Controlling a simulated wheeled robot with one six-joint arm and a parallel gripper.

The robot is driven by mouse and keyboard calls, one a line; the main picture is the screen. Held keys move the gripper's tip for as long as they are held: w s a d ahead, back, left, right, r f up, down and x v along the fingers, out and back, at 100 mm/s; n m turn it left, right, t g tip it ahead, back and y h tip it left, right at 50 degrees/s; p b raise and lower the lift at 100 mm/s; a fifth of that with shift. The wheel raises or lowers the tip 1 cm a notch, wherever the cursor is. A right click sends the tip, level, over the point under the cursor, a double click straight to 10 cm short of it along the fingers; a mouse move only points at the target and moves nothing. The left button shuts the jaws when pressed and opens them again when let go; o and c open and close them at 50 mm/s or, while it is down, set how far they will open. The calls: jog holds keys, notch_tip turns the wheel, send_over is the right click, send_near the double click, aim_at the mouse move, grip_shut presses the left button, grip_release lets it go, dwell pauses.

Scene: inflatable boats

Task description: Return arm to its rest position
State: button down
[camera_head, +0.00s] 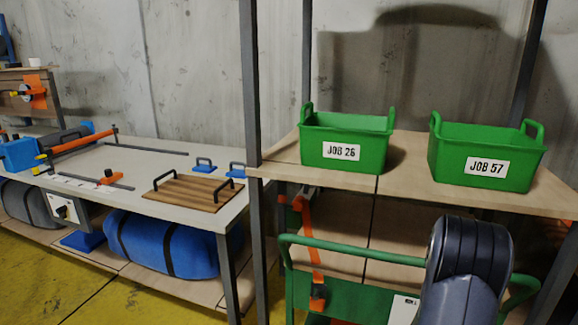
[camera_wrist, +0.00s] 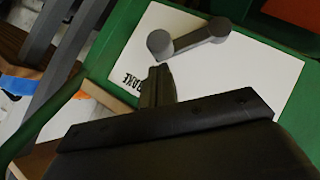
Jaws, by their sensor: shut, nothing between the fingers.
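My gripper (camera_wrist: 158,84) shows in the wrist view with its dark fingers shut and empty. Its tips point at a white plate (camera_wrist: 240,85) on a green panel, partly lettered, apparently "BRAKE". A grey lever (camera_wrist: 200,40) with a round knob is on the plate, just beyond the fingertips. Whether the fingertips touch the lever is unclear. In the head view my arm rises at the lower right in front of a green cart (camera_head: 345,300), and my gripper is hidden there. A white label (camera_head: 403,309) on the cart shows beside the arm.
Green bins marked JOB 26 (camera_head: 345,140) and JOB 57 (camera_head: 488,155) stand on a wooden shelf (camera_head: 400,185) above the cart. A grey post (camera_head: 252,120) rises at the shelf's left. A workbench (camera_head: 150,150) stands left, with a blue roll (camera_head: 165,243) beneath. Yellow floor (camera_head: 60,285) is clear lower left.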

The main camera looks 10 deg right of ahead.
jog(key=shift+w+a+f+n+h+b, duration=0.2)
jog(key=shift+w+a+h, duration=0.1)
jog(key=shift+a, duration=0.15)
jog(key=shift+w+a+f+n+h+b, duration=0.1)
jog(key=shift+w+a+h+b, duration=0.1)
jog(key=shift+w+a+h, duration=0.15)
jog(key=shift+s, duration=0.1)
jog(key=shift+r+y, duration=0.1)
jog(key=shift+y, duration=0.15)
